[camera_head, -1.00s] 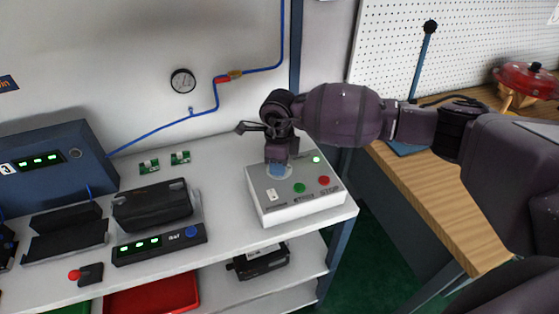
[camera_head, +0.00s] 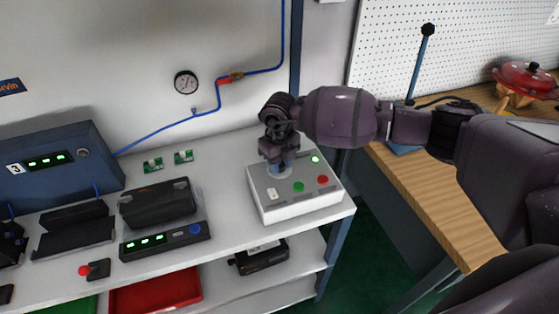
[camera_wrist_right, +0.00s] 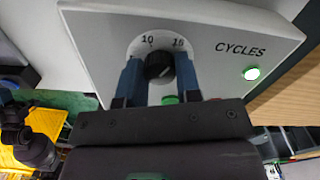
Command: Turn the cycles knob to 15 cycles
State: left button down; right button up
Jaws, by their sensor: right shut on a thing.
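The white control box (camera_head: 303,207) stands on the right end of the white bench. In the right wrist view its panel reads CYCLES, with the numbers 10 and 15 at the dial. The black cycles knob (camera_wrist_right: 158,66) sits between the blue fingertips of my right gripper (camera_wrist_right: 159,78), which is shut on it. The knob's pointer is too small to read surely. In the head view my right gripper (camera_head: 281,165) reaches down onto the box's back left part and hides the knob. My left gripper is not in view.
The box also carries a green button (camera_head: 298,187), a red button (camera_head: 323,180), a white switch (camera_head: 272,194) and a lit green lamp (camera_head: 315,159). A black case (camera_head: 158,203) and a display unit (camera_head: 165,241) lie to the left. A wooden table (camera_head: 440,200) stands right.

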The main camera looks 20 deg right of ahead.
jog(key=shift+r, duration=0.15)
dwell(0.4)
jog(key=o, duration=0.9)
notch_tip(320, 180, up, 11)
jog(key=shift+f, duration=0.15)
dwell(0.3)
